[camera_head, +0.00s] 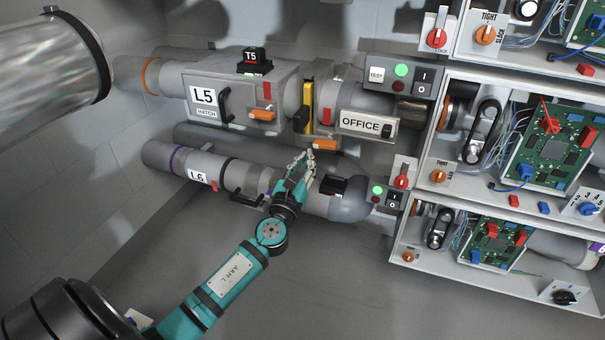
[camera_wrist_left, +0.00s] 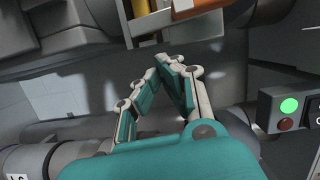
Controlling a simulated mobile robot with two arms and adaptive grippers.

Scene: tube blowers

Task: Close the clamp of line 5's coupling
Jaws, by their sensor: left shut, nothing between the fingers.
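Line 5's pipe carries the white L5 hatch label (camera_head: 204,97). To its right is the coupling, with an upright yellow bar (camera_head: 309,100) and an orange lever (camera_head: 326,145) at its lower end. The lever lies roughly level, pointing right. My left gripper (camera_head: 308,154) is shut and empty, just below the coupling and close to the lever; I cannot tell if they touch. In the left wrist view, the shut fingertips (camera_wrist_left: 166,62) are below the coupling's underside, with part of the orange lever (camera_wrist_left: 192,10) at the top edge. My right gripper is not in view.
Line 6's pipe (camera_head: 161,155) runs below, behind my left arm. Another orange lever (camera_head: 262,115) is on the L5 hatch box. The OFFICE sign (camera_head: 361,124) is right of the coupling. Open control boxes with circuit boards (camera_head: 549,146) fill the right side.

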